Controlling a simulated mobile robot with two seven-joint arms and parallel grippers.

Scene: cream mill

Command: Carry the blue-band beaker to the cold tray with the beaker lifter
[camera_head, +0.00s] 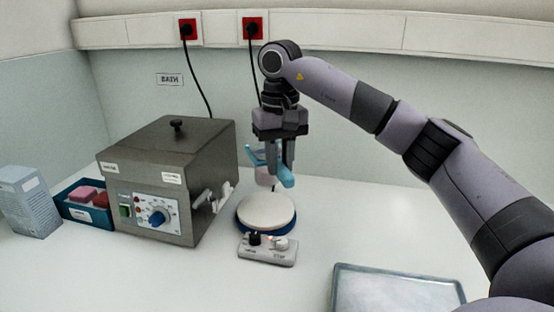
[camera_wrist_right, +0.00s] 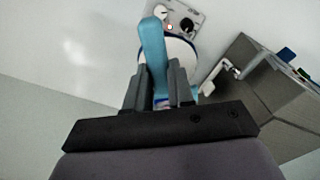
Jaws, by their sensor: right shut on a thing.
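My right gripper (camera_head: 279,163) is shut on the light blue beaker lifter (camera_head: 285,178), holding it above and behind a round white plate. In the right wrist view the lifter (camera_wrist_right: 152,50) sticks out between the two fingers. The cold tray (camera_head: 340,300), a shallow pale tray with a dark rim, lies at the front right, partly cut off by the picture's edge. A small pinkish shape (camera_head: 266,178) shows beside the lifter, too unclear to name. My left gripper is not in view.
A grey bath box (camera_head: 170,165) with a knobbed lid stands left of the round plate (camera_head: 266,212). A small control box (camera_head: 267,250) lies before the plate. A blue bin (camera_head: 85,217) and a carton (camera_head: 30,205) stand far left. The table between plate and tray is clear.

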